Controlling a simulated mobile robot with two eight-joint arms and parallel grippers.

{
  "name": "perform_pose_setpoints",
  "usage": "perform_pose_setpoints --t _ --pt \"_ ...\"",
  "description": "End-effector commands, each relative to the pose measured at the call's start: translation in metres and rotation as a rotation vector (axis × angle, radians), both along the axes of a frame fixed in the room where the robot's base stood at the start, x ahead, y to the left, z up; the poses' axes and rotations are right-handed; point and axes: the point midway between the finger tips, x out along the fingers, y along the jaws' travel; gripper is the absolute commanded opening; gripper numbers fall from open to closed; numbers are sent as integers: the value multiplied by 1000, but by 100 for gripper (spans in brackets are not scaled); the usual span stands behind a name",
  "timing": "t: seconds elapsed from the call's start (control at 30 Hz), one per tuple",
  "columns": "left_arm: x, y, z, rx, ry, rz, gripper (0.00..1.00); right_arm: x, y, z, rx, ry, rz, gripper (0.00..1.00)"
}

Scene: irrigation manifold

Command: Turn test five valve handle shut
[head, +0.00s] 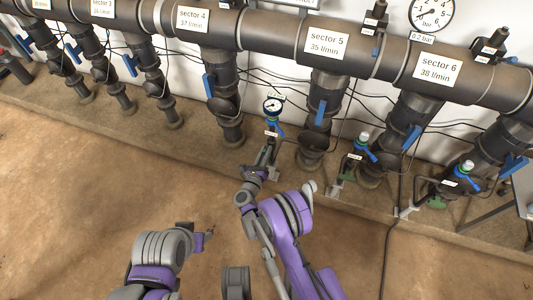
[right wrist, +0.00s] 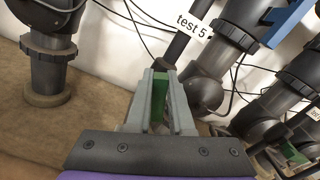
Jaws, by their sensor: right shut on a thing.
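The test five valve handle is a green lever (right wrist: 160,84) in the right wrist view, upright between the two grey fingers of my right gripper (right wrist: 162,92). A white "test 5" tag (right wrist: 195,25) hangs just above it. In the head view my right gripper (head: 268,156) is at the foot of the small test branch under the round gauge (head: 272,106), and it hides the green handle there. My right gripper is shut on the handle. My left gripper (head: 205,234) is low over the bare floor, away from the pipes; its fingers are too small to judge.
Sector pipes with blue handles, such as the sector 5 handle (head: 320,113), stand close behind. Further test branches with green handles (head: 436,202) are at the right. A black cable (head: 388,240) runs down the floor. The brown floor (head: 80,200) at left is clear.

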Motion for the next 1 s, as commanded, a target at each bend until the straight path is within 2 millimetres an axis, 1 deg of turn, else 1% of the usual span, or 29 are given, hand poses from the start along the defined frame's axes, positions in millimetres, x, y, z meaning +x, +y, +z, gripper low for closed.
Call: perform_pose_setpoints --t 0.03,0.3,0.57,1.0 --pt "1 0 -6 0 1 0 50 0 1 -3 -41 15 1 0" --pt "3 0 -16 0 2 0 50 1 5 -5 -285 94 0 0" --pt "4 0 -21 0 3 0 50 2 8 -8 -520 170 0 0" --pt "4 0 -22 0 3 0 50 3 11 -14 -893 292 -1 0"
